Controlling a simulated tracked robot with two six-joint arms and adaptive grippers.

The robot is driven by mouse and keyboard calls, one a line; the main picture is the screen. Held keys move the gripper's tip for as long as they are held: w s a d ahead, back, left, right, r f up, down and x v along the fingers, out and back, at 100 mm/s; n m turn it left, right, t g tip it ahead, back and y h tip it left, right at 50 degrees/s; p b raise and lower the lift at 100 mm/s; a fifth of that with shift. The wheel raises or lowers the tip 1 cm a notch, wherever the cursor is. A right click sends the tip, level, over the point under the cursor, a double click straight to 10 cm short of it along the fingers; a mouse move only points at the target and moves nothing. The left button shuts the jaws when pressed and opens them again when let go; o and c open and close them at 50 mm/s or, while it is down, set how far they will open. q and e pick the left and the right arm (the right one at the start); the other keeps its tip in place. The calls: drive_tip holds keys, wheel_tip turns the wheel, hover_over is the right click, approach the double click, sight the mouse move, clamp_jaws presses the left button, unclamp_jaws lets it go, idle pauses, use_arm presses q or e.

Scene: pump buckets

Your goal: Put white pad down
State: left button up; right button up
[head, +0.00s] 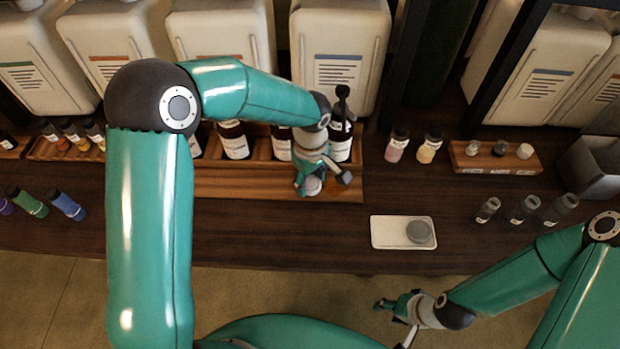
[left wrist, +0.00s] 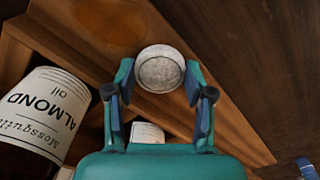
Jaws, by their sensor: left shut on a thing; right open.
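The white pad (left wrist: 160,73), a small round piece with a pale rim and greyish face, sits between the fingertips of my left gripper (left wrist: 158,88) in the left wrist view. In the head view my left gripper (head: 322,180) is shut on it, over the front of the wooden bottle rack (head: 225,184); the pad is partly hidden there. My right gripper (head: 392,320) is open and empty, in front of the table edge at lower right.
A white tray (head: 385,232) with a grey disc (head: 418,231) on it lies near the front edge. An almond oil bottle (left wrist: 40,115) stands close to my left gripper. A wooden block (head: 490,164) with small round pieces sits at right. The table left of the tray is clear.

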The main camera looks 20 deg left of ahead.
sight(311, 183)
use_arm(q)
drive_tip(key=o, duration=1)
drive_tip(key=shift+o, duration=0.2)
drive_tip(key=shift+r, duration=0.2)
wheel_tip(311, 183, up, 12)
drive_tip(key=shift+f, duration=0.15)
